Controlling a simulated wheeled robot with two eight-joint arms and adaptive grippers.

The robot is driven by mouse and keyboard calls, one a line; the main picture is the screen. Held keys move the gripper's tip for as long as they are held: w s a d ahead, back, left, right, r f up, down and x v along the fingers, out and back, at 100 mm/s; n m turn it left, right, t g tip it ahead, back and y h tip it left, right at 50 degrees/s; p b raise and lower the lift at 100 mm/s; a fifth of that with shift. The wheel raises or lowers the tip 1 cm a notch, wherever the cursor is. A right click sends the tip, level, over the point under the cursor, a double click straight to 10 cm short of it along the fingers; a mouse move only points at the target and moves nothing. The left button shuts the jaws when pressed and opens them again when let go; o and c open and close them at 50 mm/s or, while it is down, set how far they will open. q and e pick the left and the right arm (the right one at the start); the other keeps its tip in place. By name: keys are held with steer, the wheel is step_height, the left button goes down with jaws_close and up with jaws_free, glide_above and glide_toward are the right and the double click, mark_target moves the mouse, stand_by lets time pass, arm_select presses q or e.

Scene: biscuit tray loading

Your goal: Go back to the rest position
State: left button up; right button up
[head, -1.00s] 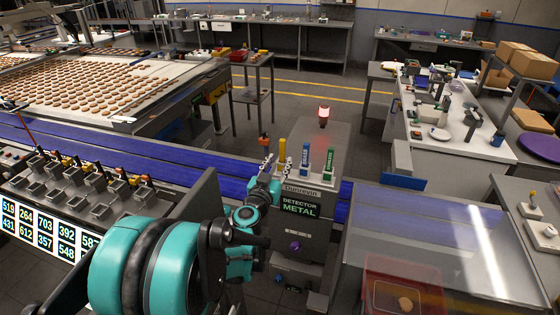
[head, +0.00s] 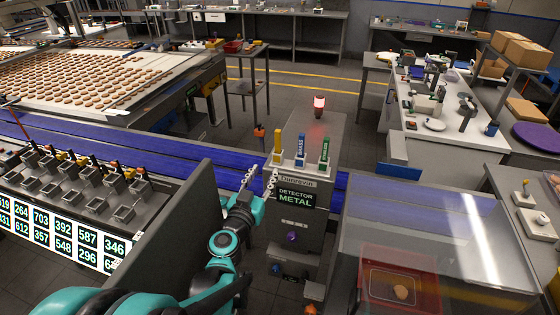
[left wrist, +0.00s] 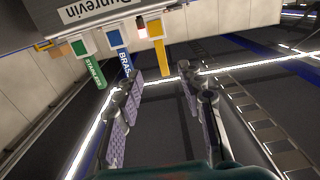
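My left gripper (head: 259,180) is at the left edge of the grey metal detector (head: 297,213) in the head view. It is open and empty. In the left wrist view its two fingers (left wrist: 160,98) stand apart with nothing between them. Yellow (head: 278,145), blue (head: 301,150) and green (head: 324,155) test sticks stand upright on top of the detector. In the left wrist view the green (left wrist: 94,70), blue (left wrist: 122,52) and yellow (left wrist: 159,48) sticks lie beyond the fingers, apart from them. My right gripper is not in view.
A blue conveyor belt (head: 170,155) runs behind a grey upright panel (head: 180,215) left of my arm. A clear cover (head: 430,235) and a red bin (head: 397,290) are at the right. A red lamp (head: 319,102) glows behind the sticks. Open floor lies beyond the belt.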

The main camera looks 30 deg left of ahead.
arm_select(q)
steer(key=s+d+f+m+g+h+b, duration=0.15)
steer(key=d+f+h, duration=0.25)
steer(key=d, duration=0.5)
steer(key=s+d+f+m+g+h+b, duration=0.1)
steer(key=d+f+m+g+h+b, duration=0.15)
steer(key=d, duration=0.55)
steer(key=s+d+f+n+g+y+b, duration=0.1)
steer(key=s+f+g+y+b, duration=0.1)
steer(key=s+f+g, duration=0.4)
steer(key=s+f, duration=0.3)
steer(key=s, duration=0.3)
steer(key=shift+f, duration=0.4)
